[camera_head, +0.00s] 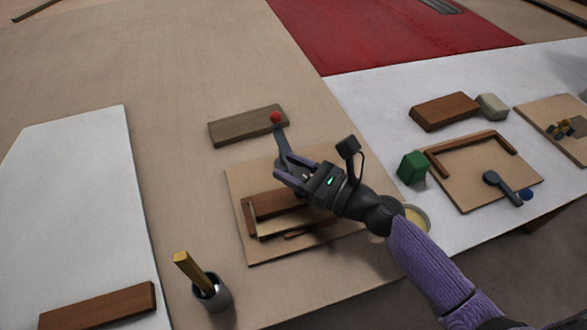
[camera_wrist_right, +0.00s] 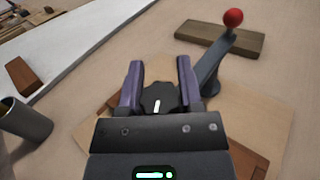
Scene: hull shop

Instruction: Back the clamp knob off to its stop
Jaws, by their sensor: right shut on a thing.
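The clamp knob (camera_wrist_right: 158,99) is dark and round, with a white mark on its top. It sits between the purple fingers of my right gripper (camera_wrist_right: 160,78), which is shut on it. In the head view my right gripper (camera_head: 282,168) reaches in from the lower right over a wooden board (camera_head: 240,187), and its fingers mostly hide the knob. A grey lever arm (camera_head: 282,145) with a red ball (camera_head: 276,117) rises just beyond the fingers; the red ball (camera_wrist_right: 233,17) also shows in the wrist view. My left gripper is not in view.
A brown block (camera_head: 248,126) lies behind the board. A grey cup (camera_head: 211,292) with a yellow stick stands at the front.

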